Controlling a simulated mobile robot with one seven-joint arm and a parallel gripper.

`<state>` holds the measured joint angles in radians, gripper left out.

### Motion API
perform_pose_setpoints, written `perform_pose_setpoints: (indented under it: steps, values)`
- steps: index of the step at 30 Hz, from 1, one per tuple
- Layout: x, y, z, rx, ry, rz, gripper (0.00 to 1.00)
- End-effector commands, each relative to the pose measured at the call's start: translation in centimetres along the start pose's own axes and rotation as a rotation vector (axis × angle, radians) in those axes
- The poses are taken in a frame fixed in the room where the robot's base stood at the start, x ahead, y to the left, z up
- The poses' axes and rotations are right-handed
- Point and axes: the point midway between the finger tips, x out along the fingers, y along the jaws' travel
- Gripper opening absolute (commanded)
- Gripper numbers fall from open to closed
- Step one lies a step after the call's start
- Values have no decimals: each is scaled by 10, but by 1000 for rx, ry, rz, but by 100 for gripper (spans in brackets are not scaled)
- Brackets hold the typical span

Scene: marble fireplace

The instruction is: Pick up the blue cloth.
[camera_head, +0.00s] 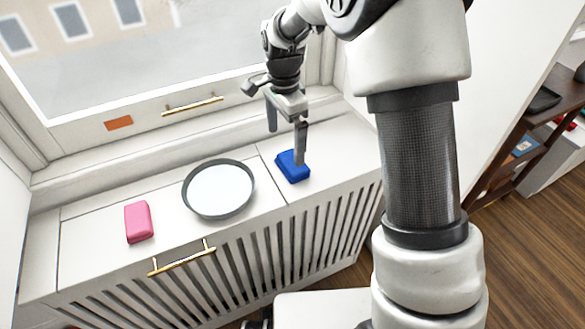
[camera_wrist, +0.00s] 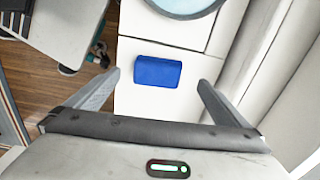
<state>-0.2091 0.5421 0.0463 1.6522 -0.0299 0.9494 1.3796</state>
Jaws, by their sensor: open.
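The blue cloth (camera_head: 292,166) is a small folded block lying on the white window-side ledge, right of a round pan. In the wrist view the cloth (camera_wrist: 157,71) lies flat, beyond and between the spread fingertips. My gripper (camera_head: 286,141) is open and empty; in the head view it is above the cloth, and one finger covers part of it. In the wrist view my gripper (camera_wrist: 157,80) shows both fingers apart, one on each side of the cloth. I cannot tell the exact height of the fingertips above it.
The round grey-rimmed pan (camera_head: 218,188) sits left of the cloth on the ledge (camera_head: 95,212). A pink block (camera_head: 139,222) lies further left. The window frame (camera_head: 150,134) rises behind. Slatted panels with a gold handle (camera_head: 182,258) form the ledge's front. A brown shelf (camera_head: 515,145) stands right.

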Motion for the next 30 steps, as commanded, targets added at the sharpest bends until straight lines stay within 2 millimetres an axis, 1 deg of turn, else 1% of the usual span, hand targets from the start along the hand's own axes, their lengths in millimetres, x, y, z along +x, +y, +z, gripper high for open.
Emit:
perform_pose_setpoints:
  steps: [1, 3, 11, 19, 22, 27, 28, 30]
  values:
    - [10, 0, 0, 0, 0, 1, 100]
    - [18, 0, 0, 0, -1, 1, 100]
    - [32, 1, -1, 0, -1, -1, 100]
    - [71, 4, -4, -1, 0, 0, 100]
    - [76, 4, -4, -1, 0, -2, 100]
    - [76, 3, -4, -1, 0, -3, 100]
    - [76, 3, -4, -1, 0, -2, 98]
    - [76, 3, -4, -1, 0, -2, 86]
